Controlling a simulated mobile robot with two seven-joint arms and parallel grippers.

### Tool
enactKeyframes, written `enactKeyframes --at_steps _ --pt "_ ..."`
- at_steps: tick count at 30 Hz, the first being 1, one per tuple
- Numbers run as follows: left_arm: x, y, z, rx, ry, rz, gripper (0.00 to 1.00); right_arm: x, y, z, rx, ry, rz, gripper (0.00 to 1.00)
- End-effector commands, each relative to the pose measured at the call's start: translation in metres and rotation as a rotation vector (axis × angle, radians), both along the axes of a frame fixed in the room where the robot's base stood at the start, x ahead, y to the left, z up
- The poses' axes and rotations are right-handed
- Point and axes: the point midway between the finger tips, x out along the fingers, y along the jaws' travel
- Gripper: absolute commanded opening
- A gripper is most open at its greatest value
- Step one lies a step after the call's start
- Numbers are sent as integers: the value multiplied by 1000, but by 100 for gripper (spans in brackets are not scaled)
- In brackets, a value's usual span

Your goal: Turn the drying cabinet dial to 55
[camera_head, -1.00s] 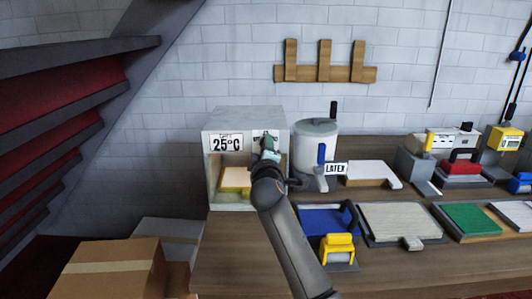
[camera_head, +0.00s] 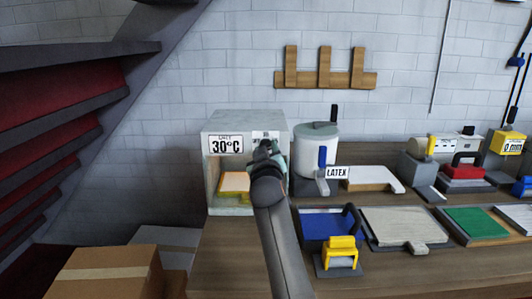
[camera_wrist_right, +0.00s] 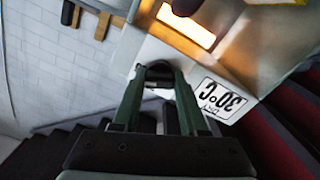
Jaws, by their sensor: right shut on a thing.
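The drying cabinet (camera_head: 245,121) is a pale box at the left end of the bench. Its display (camera_head: 227,145) reads 30°C and shows upside down in the wrist view (camera_wrist_right: 219,98). My right gripper (camera_head: 271,153) is at the upper right of the cabinet front. In the wrist view its two green fingers (camera_wrist_right: 158,84) are shut on the dark dial (camera_wrist_right: 158,70). My arm and gripper hide most of the dial in the head view. My left gripper is not in view.
A pale pot (camera_head: 316,148) with a LATEX label stands close to the right of the cabinet. A blue tray (camera_head: 322,226) and a yellow-handled tool (camera_head: 340,250) lie to the right of my arm. A cardboard box (camera_head: 103,272) is at lower left.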

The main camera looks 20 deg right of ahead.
Motion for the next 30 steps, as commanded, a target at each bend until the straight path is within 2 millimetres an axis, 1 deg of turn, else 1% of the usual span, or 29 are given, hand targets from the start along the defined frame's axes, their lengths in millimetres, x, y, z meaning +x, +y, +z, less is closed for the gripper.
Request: enactKeyframes --at_steps 7,21,22,27,30 --pt "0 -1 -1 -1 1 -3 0 0 1 -1 65 -16 0 0" --pt "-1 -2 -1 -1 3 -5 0 0 1 -1 81 -21 1 0" --pt "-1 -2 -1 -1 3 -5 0 0 1 -1 81 -21 1 44" --pt "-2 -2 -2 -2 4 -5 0 0 0 -1 79 -21 0 63" --pt "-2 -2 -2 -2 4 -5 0 0 0 -1 78 -21 1 72"
